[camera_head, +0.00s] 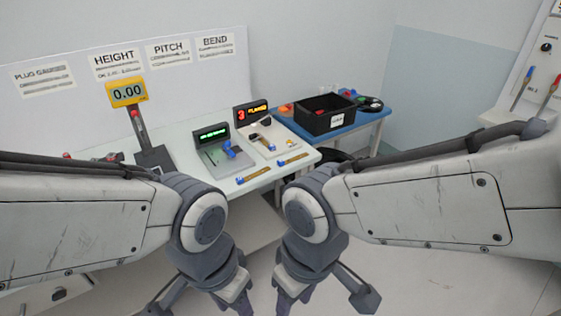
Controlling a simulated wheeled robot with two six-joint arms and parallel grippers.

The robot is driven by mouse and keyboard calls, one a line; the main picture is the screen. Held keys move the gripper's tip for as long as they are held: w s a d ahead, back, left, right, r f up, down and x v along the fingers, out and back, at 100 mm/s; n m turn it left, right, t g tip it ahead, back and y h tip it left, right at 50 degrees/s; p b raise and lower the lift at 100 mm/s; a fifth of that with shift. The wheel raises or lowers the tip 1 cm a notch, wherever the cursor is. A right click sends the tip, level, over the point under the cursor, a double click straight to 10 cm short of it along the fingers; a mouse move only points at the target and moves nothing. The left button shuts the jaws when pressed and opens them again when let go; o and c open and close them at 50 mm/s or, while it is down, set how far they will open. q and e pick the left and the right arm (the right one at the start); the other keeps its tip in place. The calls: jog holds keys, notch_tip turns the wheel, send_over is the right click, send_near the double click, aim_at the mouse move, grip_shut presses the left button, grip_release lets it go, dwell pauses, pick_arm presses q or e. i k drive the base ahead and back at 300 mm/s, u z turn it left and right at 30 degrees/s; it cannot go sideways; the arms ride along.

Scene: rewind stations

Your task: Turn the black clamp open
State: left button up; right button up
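A small black part (264,121), possibly the black clamp, sits on a light fixture (272,143) on the white bench, below a red and orange display. It is too small to tell whether it is open or shut. My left gripper (200,304) hangs at the bottom of the view, its fingers spread and partly cut off by the lower edge. My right gripper (325,302) hangs to the right of it, also with fingers spread. Both look empty and are well in front of the bench, apart from the fixture.
The white bench (188,135) also carries a green-display fixture (223,154) with a blue part and a yellow height gauge (127,94). A black bin (322,117) stands on a blue table (366,120). A panel with levers (522,88) is far right. Open floor lies lower right.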

aim_at(254, 137)
jog(key=z, duration=0.35)
jog(key=i, duration=1.6)
jog(key=u, duration=0.4)
jog(key=i, duration=0.6)
jog(key=u, duration=0.3)
